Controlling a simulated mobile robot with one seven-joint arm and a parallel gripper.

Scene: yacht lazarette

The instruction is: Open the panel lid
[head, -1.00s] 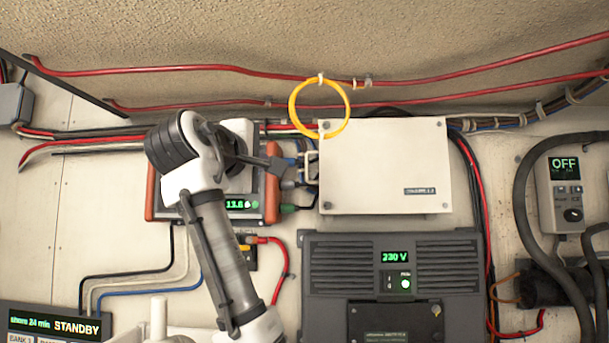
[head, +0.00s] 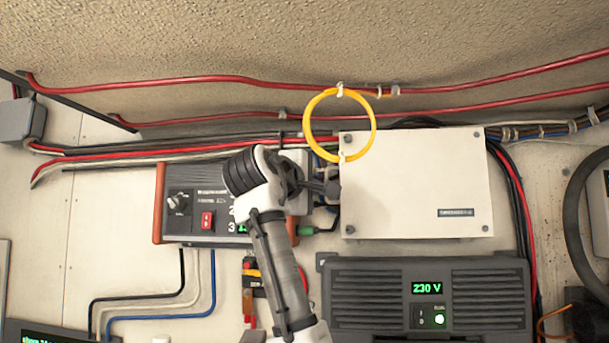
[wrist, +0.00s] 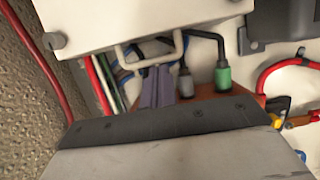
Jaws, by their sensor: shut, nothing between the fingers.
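The panel lid (head: 415,195) is a cream rectangular cover with a small dark label and corner screws. It looks shut. In the wrist view the lid (wrist: 125,22) fills the top, with a pale U-shaped handle (wrist: 128,57) on its near edge. My gripper (head: 332,188) is at the lid's left edge in the head view and hides the handle there. In the wrist view my shut, empty gripper (wrist: 157,76) has its dark fingertips right by the handle's bar. I cannot tell whether they touch it.
A yellow ring (head: 308,125) hangs from the red cable over the lid's upper left corner. An orange-sided device (head: 180,230) is behind my arm. A dark 230 V unit (head: 365,300) sits just below the lid. Plugs with cables, one green (wrist: 222,76), are close to my fingers.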

